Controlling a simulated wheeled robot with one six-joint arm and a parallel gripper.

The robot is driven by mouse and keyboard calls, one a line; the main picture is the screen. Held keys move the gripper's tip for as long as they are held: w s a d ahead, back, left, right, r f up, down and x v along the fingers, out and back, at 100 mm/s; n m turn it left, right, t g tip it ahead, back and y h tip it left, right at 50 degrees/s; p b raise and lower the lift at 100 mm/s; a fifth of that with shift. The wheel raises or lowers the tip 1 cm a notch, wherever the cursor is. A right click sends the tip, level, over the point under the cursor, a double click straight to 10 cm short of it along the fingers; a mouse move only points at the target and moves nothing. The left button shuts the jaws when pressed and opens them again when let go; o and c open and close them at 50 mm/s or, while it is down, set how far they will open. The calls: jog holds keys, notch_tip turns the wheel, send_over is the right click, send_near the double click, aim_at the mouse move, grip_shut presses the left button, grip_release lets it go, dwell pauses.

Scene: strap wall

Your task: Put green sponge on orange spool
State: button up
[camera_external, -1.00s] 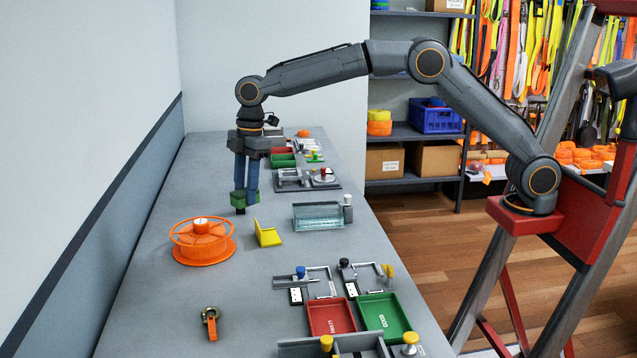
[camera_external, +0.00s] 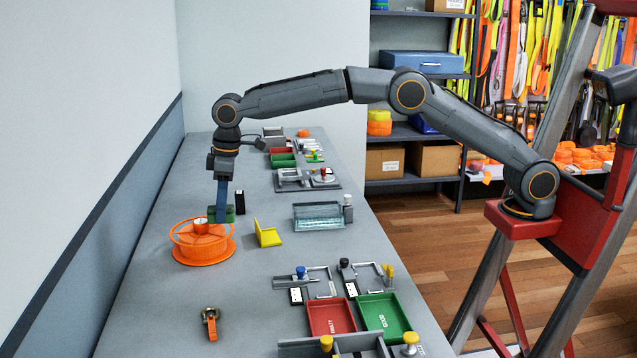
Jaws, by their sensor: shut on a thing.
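The orange spool (camera_external: 203,253) lies flat on the grey bench, left of the yellow holder, with a raised hub at its middle. My gripper (camera_external: 222,208) is shut on the green sponge (camera_external: 228,215), a small dark green block. The sponge is over the back right part of the spool, just behind the hub. The picture does not clearly show whether the sponge touches the spool or hangs just above it.
A small black block (camera_external: 240,202) stands behind the spool. A yellow angled piece (camera_external: 267,234) and a clear box (camera_external: 318,216) are to the right. A metal and orange buckle (camera_external: 210,323) lies in front. Red (camera_external: 331,317) and green (camera_external: 384,318) trays sit at front right.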

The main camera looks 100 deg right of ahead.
aim_at(229, 208)
jog(key=shift+f+p, duration=0.4)
jog(key=shift+f, duration=1.55)
jog(key=shift+f, duration=0.1)
jog(key=o, duration=1)
jog(key=r, duration=0.4)
jog(key=s+r+b, duration=0.1)
jog(key=r, duration=0.3)
jog(key=r+b, duration=0.1)
jog(key=r, duration=0.3)
jog(key=shift+s, duration=0.4)
jog(key=s+a+f, duration=0.3)
jog(key=s+f, duration=0.3)
jog(key=s, duration=1)
jog(key=s+a+f+g, duration=0.1)
jog(key=s+a+f, duration=0.2)
jog(key=s, duration=1.3)
jog(key=s+a+f, duration=0.3)
jog(key=s+f, duration=0.6)
jog(key=s, duration=0.7)
jog(key=shift+a+g, duration=0.3)
jog(key=shift+a, duration=0.05)
jog(key=shift+f+b, duration=0.1)
jog(key=shift+b, duration=0.2)
